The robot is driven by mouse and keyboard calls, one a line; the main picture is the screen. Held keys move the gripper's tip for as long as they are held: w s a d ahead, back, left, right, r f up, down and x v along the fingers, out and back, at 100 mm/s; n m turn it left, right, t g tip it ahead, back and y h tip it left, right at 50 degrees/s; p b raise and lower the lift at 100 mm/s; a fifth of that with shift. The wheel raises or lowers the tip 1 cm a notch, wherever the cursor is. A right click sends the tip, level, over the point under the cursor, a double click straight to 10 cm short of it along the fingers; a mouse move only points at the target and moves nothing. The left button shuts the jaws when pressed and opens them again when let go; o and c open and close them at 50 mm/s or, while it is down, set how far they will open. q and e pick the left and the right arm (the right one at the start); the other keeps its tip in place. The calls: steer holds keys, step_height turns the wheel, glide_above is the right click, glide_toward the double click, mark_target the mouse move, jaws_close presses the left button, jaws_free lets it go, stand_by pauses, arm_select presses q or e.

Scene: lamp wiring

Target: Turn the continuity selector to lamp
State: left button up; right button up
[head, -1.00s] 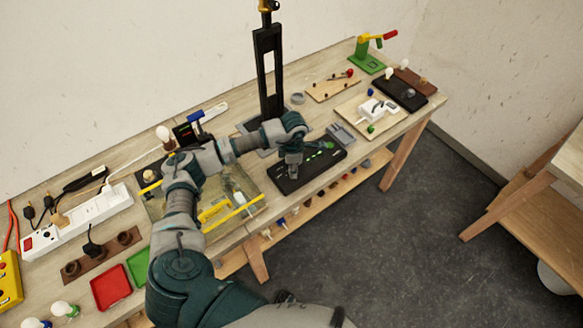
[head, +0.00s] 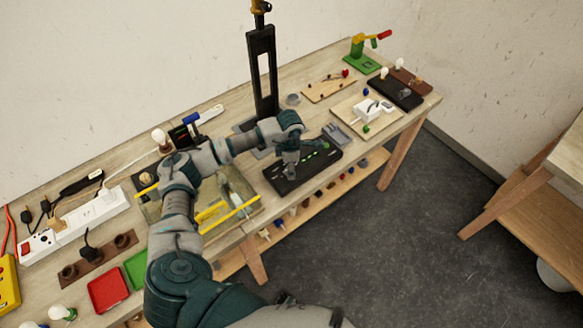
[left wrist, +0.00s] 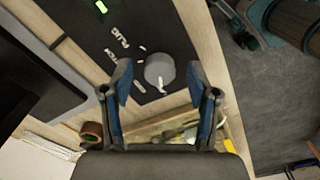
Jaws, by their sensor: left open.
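The continuity selector is a grey round knob (left wrist: 160,71) with a pale pointer mark, set in a black panel (left wrist: 150,20). White marks and lettering surround it; PLUG is readable, another label is partly cut off, and I cannot read a lamp label. In the head view the black panel (head: 325,166) lies on the bench with green lights. My left gripper (head: 291,172) points down over its left part and hides the knob there. In the left wrist view the left gripper (left wrist: 158,92) is open, its blue-padded fingers on either side of the knob with gaps. My right gripper is not in view.
A tall black stand (head: 263,75) rises behind the panel. A grey holder (head: 335,133) sits behind its right end. The floor (head: 400,240) in front is clear.

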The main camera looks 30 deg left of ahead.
arm_select(q)
step_height(320, 180, up, 11)
steer(key=shift+w+d, duration=0.15)
steer(key=shift+a, duration=0.2)
stand_by(0.3)
steer(key=shift+f, duration=0.1)
